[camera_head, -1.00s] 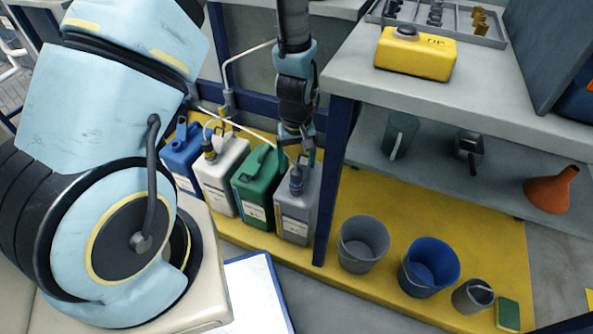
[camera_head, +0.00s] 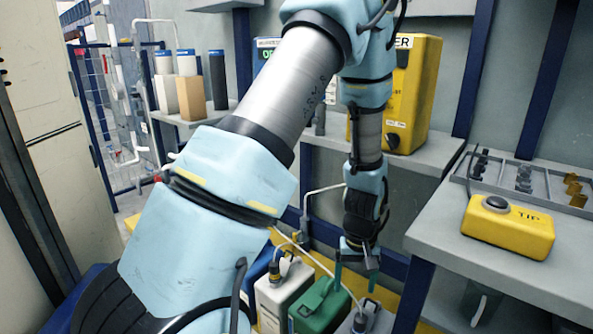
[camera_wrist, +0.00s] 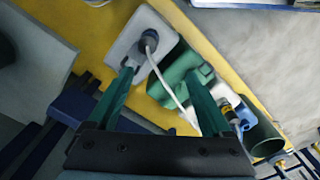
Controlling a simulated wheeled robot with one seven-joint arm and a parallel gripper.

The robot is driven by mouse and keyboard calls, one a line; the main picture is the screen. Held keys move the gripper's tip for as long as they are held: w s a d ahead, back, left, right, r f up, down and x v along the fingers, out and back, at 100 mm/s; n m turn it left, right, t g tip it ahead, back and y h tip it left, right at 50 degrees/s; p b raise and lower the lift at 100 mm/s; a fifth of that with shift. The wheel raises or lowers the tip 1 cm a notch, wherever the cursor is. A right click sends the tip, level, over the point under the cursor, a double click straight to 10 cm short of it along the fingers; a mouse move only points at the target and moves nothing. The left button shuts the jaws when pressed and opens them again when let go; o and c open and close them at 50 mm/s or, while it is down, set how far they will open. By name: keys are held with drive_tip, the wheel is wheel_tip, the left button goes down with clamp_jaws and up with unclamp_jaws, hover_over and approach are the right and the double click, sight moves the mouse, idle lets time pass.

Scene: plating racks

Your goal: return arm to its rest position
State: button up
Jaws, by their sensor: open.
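My arm reaches from the lower left across the head view and bends down to my gripper (camera_head: 357,272). The gripper points down with its two green fingers apart and nothing between them. It hangs above the grey jerrycan (camera_head: 372,324), beside the green jerrycan (camera_head: 318,308). In the wrist view, my gripper (camera_wrist: 160,95) shows its fingers spread, over the grey can (camera_wrist: 132,38) and the green can (camera_wrist: 182,72). I cannot tell the exact gap between fingertips and cans.
A white jerrycan (camera_head: 280,292) stands left of the green one. The bench (camera_head: 470,240) on the right holds a yellow box (camera_head: 508,228) and a parts tray (camera_head: 545,180). A yellow machine (camera_head: 415,95) stands behind my arm. A shelf with cylinders (camera_head: 217,80) is at the back left.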

drive_tip(key=a+r+t, duration=0.1)
drive_tip(key=a+r, duration=0.8)
drive_tip(key=a, duration=0.3)
drive_tip(key=a+r, duration=0.9)
drive_tip(key=a, duration=0.2)
wheel_tip(320, 180, up, 23)
drive_tip(key=p, duration=2.3)
drive_tip(key=shift+s+f, duration=0.15)
drive_tip(key=shift+f, duration=0.05)
